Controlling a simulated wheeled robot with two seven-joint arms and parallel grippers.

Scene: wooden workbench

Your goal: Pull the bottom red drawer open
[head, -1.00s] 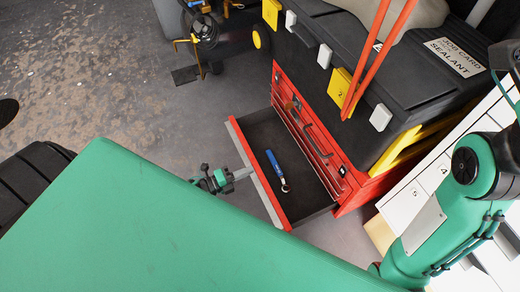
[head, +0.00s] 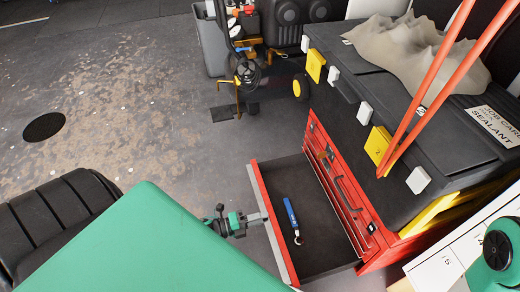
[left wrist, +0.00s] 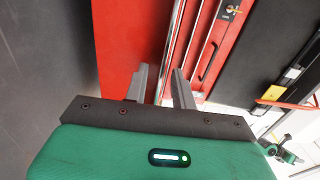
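The bottom red drawer (head: 262,190) stands pulled out of the red tool cabinet (head: 376,238), with its dark floor showing. A blue-handled tool (head: 291,215) lies inside. My left gripper (head: 264,216) is at the outer side of the drawer's front, its fingertips at the silver edge. In the left wrist view my left gripper (left wrist: 160,80) has its two grey fingers apart, with red and a silver strip showing between them. Whether they touch the strip is unclear.
A black chest (head: 385,130) with several white and yellow latches sits on the cabinet. Two orange poles (head: 430,85) lean across it. White numbered drawers (head: 437,272) stand at the right. A wheeled machine (head: 250,70) is behind. The floor left of the drawer is open.

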